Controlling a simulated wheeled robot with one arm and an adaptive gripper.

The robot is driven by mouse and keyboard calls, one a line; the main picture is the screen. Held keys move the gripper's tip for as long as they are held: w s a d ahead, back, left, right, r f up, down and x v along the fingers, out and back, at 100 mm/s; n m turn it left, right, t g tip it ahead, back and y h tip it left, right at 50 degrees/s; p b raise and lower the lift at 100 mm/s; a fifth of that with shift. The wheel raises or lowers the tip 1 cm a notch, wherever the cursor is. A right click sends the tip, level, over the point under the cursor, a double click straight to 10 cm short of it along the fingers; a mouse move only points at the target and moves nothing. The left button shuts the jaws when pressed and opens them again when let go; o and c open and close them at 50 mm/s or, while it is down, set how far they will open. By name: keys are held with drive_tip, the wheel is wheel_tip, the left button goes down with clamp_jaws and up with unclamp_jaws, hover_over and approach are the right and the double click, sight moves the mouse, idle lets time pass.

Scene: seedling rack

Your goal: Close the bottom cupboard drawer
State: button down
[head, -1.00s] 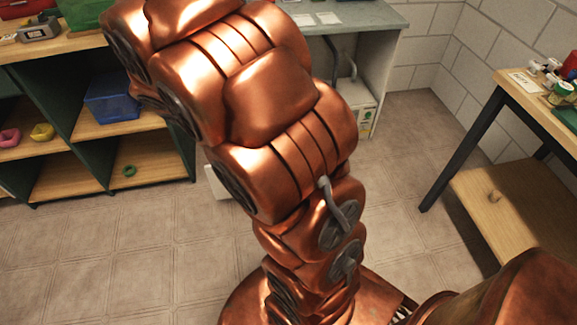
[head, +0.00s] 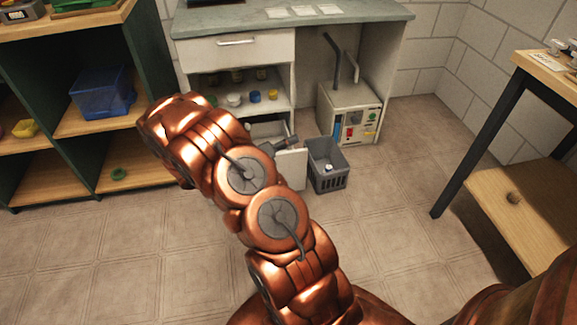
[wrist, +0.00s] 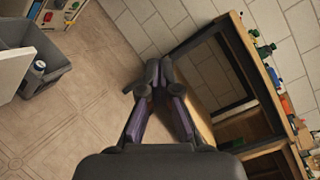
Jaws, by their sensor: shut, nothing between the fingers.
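The bottom cupboard drawer (head: 292,170) stands pulled out of the white cupboard (head: 240,50), its white front towards me and part of its inside showing. My arm hides its left part. My gripper (head: 293,141) is shut and empty, by the top edge of the drawer front in the head view; I cannot tell whether it touches. In the wrist view my gripper (wrist: 156,75) points across open floor, and a white panel (wrist: 14,65), likely the drawer front, shows at the left edge.
A grey bin (head: 326,165) with a bottle in it stands just right of the drawer; it also shows in the wrist view (wrist: 50,72). A wooden bench (head: 520,205) stands at the right, a green shelf unit (head: 150,40) at the left. The floor between is clear.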

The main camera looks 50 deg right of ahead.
drive_tip(key=w+d+f+n+t+h+b, duration=0.1)
drive_tip(key=w+f+n+t+b, duration=0.15)
drive_tip(key=f, duration=0.35)
drive_tip(key=w+f+n+t+b, duration=0.1)
drive_tip(key=w+f+n, duration=0.15)
drive_tip(key=f, duration=0.45)
drive_tip(key=n+t+b, duration=0.4)
drive_tip(key=n+b, duration=0.3)
approach(293, 153)
drive_tip(key=s+d, duration=0.3)
drive_tip(key=d, duration=0.1)
drive_tip(key=shift+y, duration=0.3)
drive_tip(key=shift+w+d+r+b, duration=0.15)
drive_tip(key=shift+w+d, duration=0.2)
drive_tip(key=shift+w, duration=0.25)
drive_tip(key=shift+w+d+r+b, duration=0.15)
drive_tip(key=shift+w+d, duration=0.25)
drive_tip(key=shift+w, duration=0.2)
drive_tip(key=shift+w+d+r+b, duration=0.15)
drive_tip(key=shift+w+d, duration=0.2)
drive_tip(key=shift+w, duration=0.25)
drive_tip(key=shift+f, duration=0.1)
drive_tip(key=shift+w, duration=0.15)
